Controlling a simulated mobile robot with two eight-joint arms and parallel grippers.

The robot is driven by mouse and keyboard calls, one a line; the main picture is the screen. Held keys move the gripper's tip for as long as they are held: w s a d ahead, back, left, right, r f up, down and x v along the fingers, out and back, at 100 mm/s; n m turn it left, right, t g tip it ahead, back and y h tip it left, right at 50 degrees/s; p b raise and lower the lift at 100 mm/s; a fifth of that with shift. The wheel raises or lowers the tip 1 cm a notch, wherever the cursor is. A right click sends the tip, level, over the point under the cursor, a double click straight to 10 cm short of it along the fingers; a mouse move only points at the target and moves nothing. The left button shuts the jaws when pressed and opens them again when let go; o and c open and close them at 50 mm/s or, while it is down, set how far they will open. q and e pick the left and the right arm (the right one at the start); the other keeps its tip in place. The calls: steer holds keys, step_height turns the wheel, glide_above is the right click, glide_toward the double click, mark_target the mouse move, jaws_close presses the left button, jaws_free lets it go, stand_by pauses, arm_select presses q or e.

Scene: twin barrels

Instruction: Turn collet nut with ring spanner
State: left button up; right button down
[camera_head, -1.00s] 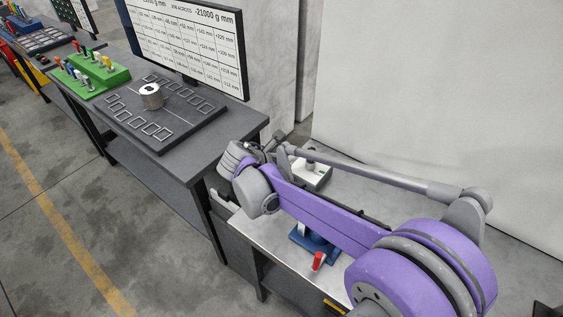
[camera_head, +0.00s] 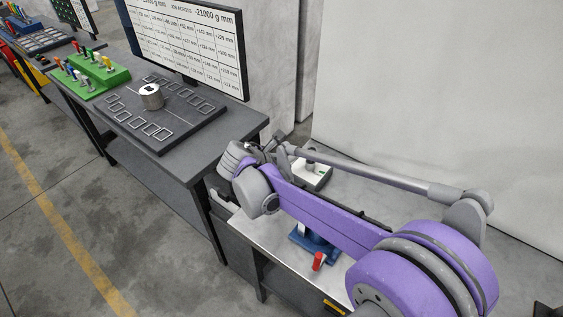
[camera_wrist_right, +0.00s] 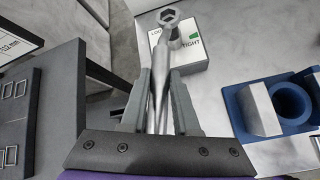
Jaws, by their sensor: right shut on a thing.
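In the right wrist view a grey metal ring spanner (camera_wrist_right: 160,72) runs up from between the jaws of my right gripper (camera_wrist_right: 157,88), which is shut on its shank. The spanner's ring end, with a hexagonal opening, is at the top, over or beside a short grey round part, perhaps the collet nut (camera_wrist_right: 184,39), on a white box (camera_wrist_right: 195,52). I cannot tell whether the ring is around the nut. In the head view my arm hides most of this, and the white box (camera_head: 318,176) shows partly behind it. My left gripper is not in view.
A blue fixture with a round bore (camera_wrist_right: 240,110) stands on the pale bench to the right. A blue base with a red handle (camera_head: 319,261) shows beside my arm. A dark table (camera_head: 190,152) at left carries a metal cylinder (camera_head: 151,97) and a green rack (camera_head: 92,76).

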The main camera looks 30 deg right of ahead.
steer(key=shift+f+b, duration=0.75)
steer(key=shift+f, duration=0.5)
stand_by(0.5)
stand_by(0.3)
steer(key=shift+s+d+n+t+y, duration=0.2)
steer(key=shift+s+n+t, duration=0.15)
steer(key=shift+s+n, duration=0.2)
steer(key=shift+s+d+n+t+y, duration=0.1)
steer(key=shift+s+n+t+y, duration=0.1)
steer(key=shift+s+n+t, duration=0.25)
steer(key=shift+s, duration=0.15)
steer(key=shift+s+d+n+t+y, duration=0.25)
steer(key=shift+s+n+t+y, duration=0.05)
steer(key=shift+s+n, duration=0.2)
steer(key=shift+s+d+n+t+y, duration=0.3)
steer(key=shift+s+n, duration=0.1)
steer(key=shift+n, duration=0.1)
steer(key=shift+w+a, duration=0.2)
steer(key=shift+w+m, duration=0.1)
steer(key=shift+m, duration=0.2)
